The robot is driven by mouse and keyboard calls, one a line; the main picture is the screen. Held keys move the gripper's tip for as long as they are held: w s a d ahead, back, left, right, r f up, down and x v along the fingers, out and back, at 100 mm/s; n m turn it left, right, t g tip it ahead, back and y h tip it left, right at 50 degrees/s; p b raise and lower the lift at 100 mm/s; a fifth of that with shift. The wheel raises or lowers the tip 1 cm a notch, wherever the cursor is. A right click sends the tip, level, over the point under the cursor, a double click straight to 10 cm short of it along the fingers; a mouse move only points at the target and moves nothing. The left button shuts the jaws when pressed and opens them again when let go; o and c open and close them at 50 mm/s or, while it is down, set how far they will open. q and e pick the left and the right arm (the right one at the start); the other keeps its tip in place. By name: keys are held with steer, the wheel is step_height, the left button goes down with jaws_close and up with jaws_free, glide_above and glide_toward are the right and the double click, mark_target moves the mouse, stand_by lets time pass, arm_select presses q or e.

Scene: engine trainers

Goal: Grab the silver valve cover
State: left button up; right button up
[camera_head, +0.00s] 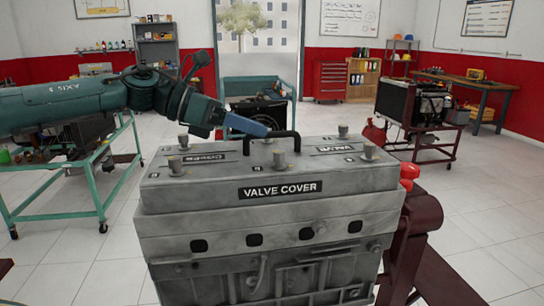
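The silver valve cover (275,205) sits on top of the grey engine block (270,275) in the middle foreground, with a black "VALVE COVER" label on its front. A black handle (286,134) rises from the middle of its top, among several round caps. My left gripper (250,126) reaches in from the left, with its blue fingers at the left part of the handle. Whether the fingers touch the handle or close on it cannot be told from this angle. My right gripper is not in view.
A dark red stand (425,225) holds the engine at the right. A green wheeled frame (105,185) stands at the left. Another engine trainer (412,105) and a workbench (470,85) are at the back right. The white tiled floor between them is largely clear.

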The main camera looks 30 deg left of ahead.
mark_target(271, 133)
arm_select(q)
steer(key=shift+a+f+p+x, duration=0.1)
steer(key=shift+f+p+x, duration=0.1)
steer(key=shift+x, duration=0.95)
steer(key=shift+a+f+p+x, duration=0.1)
steer(key=shift+p+x, duration=0.1)
steer(key=shift+x, duration=0.95)
steer(key=shift+w, duration=0.1)
steer(key=shift+c, duration=0.5)
jaws_close()
steer(key=shift+r, duration=0.25)
